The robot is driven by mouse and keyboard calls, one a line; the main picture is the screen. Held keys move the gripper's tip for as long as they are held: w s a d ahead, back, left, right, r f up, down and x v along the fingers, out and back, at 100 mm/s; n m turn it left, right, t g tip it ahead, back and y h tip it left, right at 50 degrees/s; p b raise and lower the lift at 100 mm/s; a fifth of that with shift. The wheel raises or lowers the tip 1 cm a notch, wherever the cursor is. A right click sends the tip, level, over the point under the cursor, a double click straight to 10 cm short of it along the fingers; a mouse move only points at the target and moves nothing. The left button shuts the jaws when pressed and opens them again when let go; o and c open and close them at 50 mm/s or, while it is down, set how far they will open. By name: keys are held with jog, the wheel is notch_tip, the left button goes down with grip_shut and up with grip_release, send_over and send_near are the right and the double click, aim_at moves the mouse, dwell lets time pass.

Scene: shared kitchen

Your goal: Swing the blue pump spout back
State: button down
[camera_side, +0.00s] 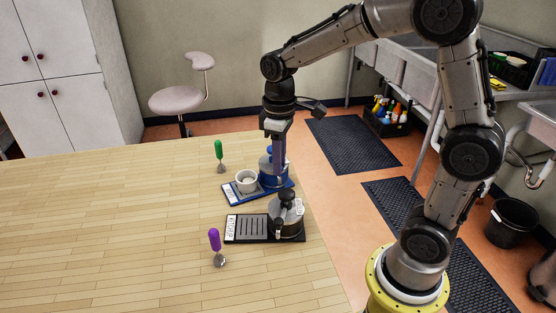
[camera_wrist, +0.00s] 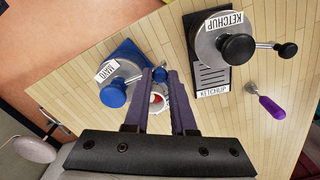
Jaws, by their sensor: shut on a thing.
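The blue pump (camera_side: 266,164) stands on a blue base near the table's far right edge. The wrist view shows its round blue knob (camera_wrist: 113,95) and its MAYO label (camera_wrist: 108,71). My gripper (camera_side: 279,174) points down at the pump, its purple fingers partly covering it. In the wrist view, my gripper (camera_wrist: 160,76) has its fingertips close together around a small blue piece, the pump's spout (camera_wrist: 159,74). A white cup (camera_side: 246,182) stands on the blue base beside the pump. It shows partly between the fingers, with something red in it.
A black-topped ketchup pump (camera_side: 287,213) stands on a dark base close by, towards the front. A green-handled utensil (camera_side: 219,152) and a purple-handled utensil (camera_side: 215,243) are on the table. The table's left part is clear.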

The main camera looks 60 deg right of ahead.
jog(key=c, duration=0.7)
grip_release()
jog(key=shift+c, duration=0.2)
jog(key=shift+r, duration=0.1)
notch_tip(320, 180, up, 14)
